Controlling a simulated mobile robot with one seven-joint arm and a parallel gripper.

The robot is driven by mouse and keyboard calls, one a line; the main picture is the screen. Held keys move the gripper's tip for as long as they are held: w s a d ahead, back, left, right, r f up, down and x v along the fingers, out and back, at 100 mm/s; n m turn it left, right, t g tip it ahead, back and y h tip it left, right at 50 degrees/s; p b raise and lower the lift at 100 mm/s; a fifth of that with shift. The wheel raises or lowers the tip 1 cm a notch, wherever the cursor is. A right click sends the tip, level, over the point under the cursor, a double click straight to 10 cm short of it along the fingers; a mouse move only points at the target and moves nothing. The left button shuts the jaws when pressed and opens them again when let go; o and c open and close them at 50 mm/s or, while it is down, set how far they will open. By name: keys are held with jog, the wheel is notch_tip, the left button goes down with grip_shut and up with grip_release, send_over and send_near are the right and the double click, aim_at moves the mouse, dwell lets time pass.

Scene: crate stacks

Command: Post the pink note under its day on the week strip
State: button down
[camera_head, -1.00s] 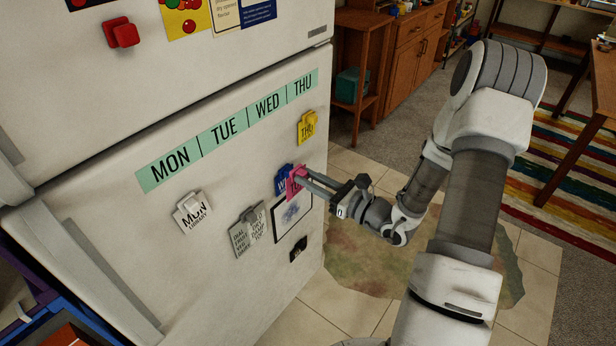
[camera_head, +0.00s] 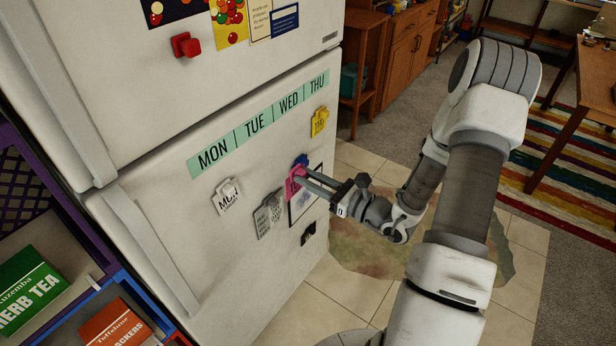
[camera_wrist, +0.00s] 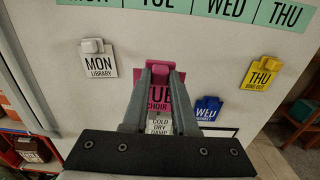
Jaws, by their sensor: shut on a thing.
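The pink note (camera_head: 294,189), printed TUE CHOIR, is held in my gripper (camera_head: 301,176) in front of the fridge door; I cannot tell whether it touches the door. In the wrist view the pink note (camera_wrist: 156,90) shows between and behind the fingers, partly covered by them. The white MON note (camera_head: 228,202), blue WED note (camera_wrist: 208,108) and yellow THU note (camera_head: 319,124) are on the door.
A grey note (camera_head: 264,222) and a framed picture (camera_head: 297,210) hang low on the door, near the pink note. A small black item (camera_head: 308,235) is below them. The fridge handle (camera_head: 150,250) is at left. Door space under TUE looks clear above the pink note.

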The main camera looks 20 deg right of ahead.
aim_at(298, 171)
jog(key=shift+a, duration=0.2)
jog(key=shift+x, duration=4.55)
jog(key=shift+w+a+r+b, duration=0.15)
jog(key=shift+w+a+b, duration=0.1)
jog(key=shift+w+b, duration=0.05)
jog(key=c, duration=0.6)
grip_release()
jog(key=shift+v, duration=3.55)
jog(key=shift+w, duration=0.1)
